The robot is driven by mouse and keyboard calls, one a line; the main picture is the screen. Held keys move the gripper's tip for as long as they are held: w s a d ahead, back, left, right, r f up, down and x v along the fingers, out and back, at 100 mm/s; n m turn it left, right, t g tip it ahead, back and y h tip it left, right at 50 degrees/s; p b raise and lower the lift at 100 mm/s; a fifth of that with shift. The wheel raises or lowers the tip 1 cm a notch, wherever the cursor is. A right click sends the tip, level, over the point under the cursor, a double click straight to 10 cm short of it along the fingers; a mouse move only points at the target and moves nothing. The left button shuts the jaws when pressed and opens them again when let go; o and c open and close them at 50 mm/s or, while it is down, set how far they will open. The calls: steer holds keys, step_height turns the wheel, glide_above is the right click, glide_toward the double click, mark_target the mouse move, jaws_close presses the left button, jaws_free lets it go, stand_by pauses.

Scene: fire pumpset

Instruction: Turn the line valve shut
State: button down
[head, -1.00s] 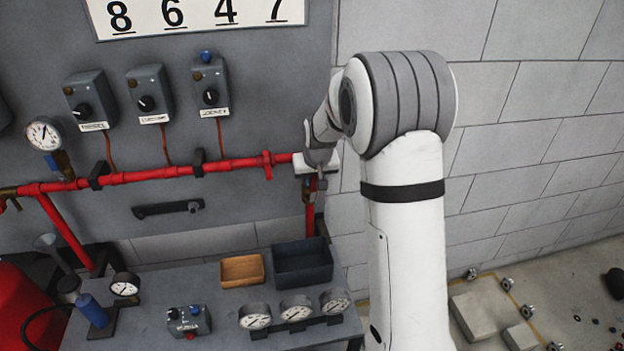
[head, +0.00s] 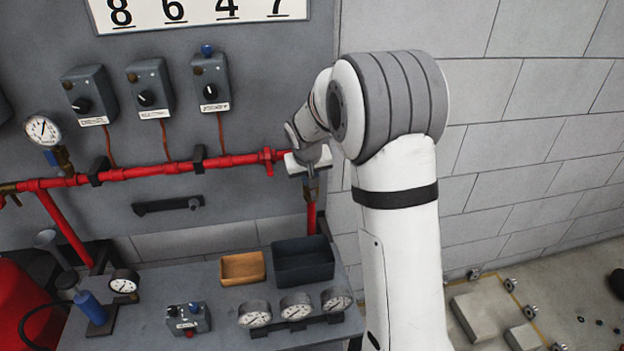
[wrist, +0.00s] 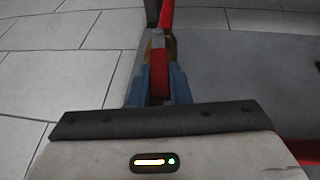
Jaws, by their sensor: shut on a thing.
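The line valve is at the right end of the red pipe run, mostly hidden behind my gripper (head: 311,190) in the head view. In the wrist view its red lever (wrist: 159,62) stands between my blue fingertips (wrist: 158,88), with a brass-coloured part just behind it. My gripper is shut on the lever, one finger on each side. How far the valve is turned cannot be told from these views.
The red pipe (head: 150,171) runs left along the grey panel, below several switch boxes (head: 149,90). A bench below holds a dark bin (head: 303,262), an orange tray (head: 243,268) and gauges (head: 296,306). A block wall (head: 540,130) is on the right.

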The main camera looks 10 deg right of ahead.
steer(key=shift+a+f+h+b, duration=0.2)
steer(key=shift+a+h+b, duration=0.4)
steer(key=shift+b, duration=0.6)
steer(key=c, duration=1.3)
jaws_free()
steer(key=shift+r, duration=0.1)
steer(key=shift+c, duration=0.2)
steer(key=b+v, duration=0.1)
steer(key=v, duration=0.6)
steer(key=shift+r, duration=0.4)
steer(key=shift+s+a, duration=0.15)
steer(key=shift+s, duration=0.05)
steer(key=shift+c, duration=0.3)
